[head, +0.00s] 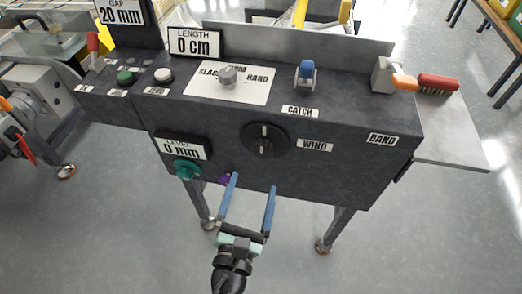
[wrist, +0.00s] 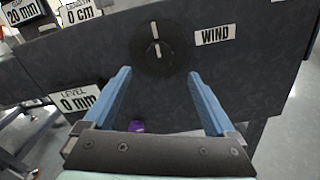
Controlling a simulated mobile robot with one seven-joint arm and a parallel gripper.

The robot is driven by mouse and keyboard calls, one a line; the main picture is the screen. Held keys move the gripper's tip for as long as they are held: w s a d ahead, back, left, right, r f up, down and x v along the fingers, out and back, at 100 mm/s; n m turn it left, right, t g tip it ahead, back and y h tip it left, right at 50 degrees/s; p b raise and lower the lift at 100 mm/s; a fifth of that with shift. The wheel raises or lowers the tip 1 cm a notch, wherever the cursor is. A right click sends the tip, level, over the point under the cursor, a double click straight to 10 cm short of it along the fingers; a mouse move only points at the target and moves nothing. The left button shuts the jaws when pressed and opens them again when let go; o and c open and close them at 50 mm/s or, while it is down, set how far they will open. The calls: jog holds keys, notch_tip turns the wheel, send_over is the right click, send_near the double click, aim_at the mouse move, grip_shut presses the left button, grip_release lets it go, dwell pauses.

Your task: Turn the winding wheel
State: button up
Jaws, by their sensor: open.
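The winding wheel (head: 265,140) is a round black disc with a white mark on the front face of the dark machine, left of the "WIND" label (head: 314,145). In the wrist view the wheel (wrist: 156,50) shows in the upper middle, beyond the fingers, its white mark near upright. My gripper (head: 250,182) has two blue fingers spread apart, with nothing between them. In the head view it is below the wheel, in front of the machine's lower front. In the wrist view the fingers (wrist: 160,75) point toward the wheel and appear apart from it.
A teal knob (head: 186,168) under the "0 mm" level sign (head: 182,146) and a purple knob (head: 224,180) sit left of the wheel. Floor in front is clear.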

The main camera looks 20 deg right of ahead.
aim_at(262, 152)
jog(key=x, duration=0.9)
jog(key=shift+w+d+b, duration=0.25)
jog(key=shift+w+b, duration=0.05)
jog(key=shift+c, duration=0.2)
jog(key=c, duration=1.3)
jog(key=shift+c, duration=0.2)
